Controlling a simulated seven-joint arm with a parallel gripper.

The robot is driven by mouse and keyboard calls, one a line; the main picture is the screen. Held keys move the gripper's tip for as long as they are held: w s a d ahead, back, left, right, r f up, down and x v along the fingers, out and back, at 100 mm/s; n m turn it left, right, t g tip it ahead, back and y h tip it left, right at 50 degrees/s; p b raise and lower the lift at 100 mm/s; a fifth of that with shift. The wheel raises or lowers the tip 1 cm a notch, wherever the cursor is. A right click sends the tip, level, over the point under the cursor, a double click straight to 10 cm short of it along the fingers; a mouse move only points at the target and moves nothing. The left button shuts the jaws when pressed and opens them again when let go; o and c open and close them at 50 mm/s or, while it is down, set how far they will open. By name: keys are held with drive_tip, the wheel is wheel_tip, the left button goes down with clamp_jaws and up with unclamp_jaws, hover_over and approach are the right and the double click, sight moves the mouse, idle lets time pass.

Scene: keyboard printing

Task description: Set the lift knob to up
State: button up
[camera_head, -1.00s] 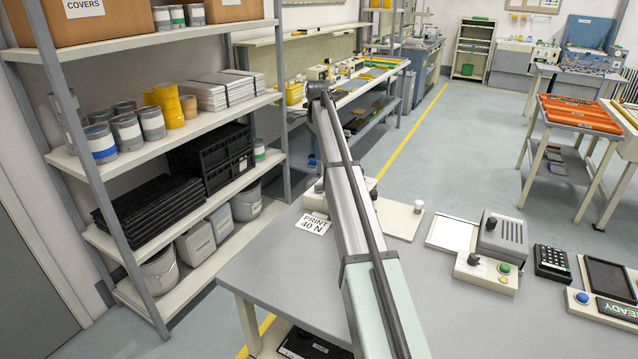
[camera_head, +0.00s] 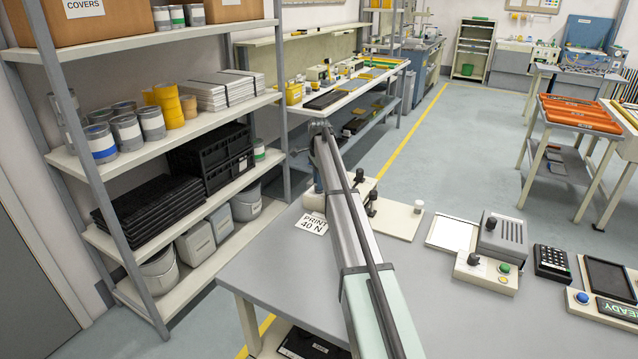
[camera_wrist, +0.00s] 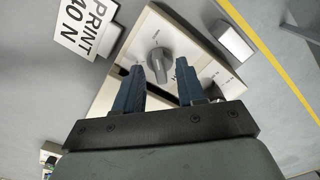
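A grey knob (camera_wrist: 160,62) with a raised bar grip sits on a cream panel (camera_wrist: 209,68) in the wrist view. My gripper (camera_wrist: 160,70) is open, its two blue fingers apart on either side of the knob in the picture. Nothing is held, and I cannot tell whether a finger touches the knob. Small print on the panel is partly covered by the right finger and unreadable.
A "PRINT 40 N" card (camera_head: 312,224) lies left of the panel. To the right are a grey unit (camera_head: 503,237), a keypad (camera_head: 551,261) and a READY display (camera_head: 616,309).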

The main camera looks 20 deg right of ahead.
drive_tip(key=shift+f, duration=0.5)
drive_tip(key=shift+c, duration=0.3)
clamp_jaws()
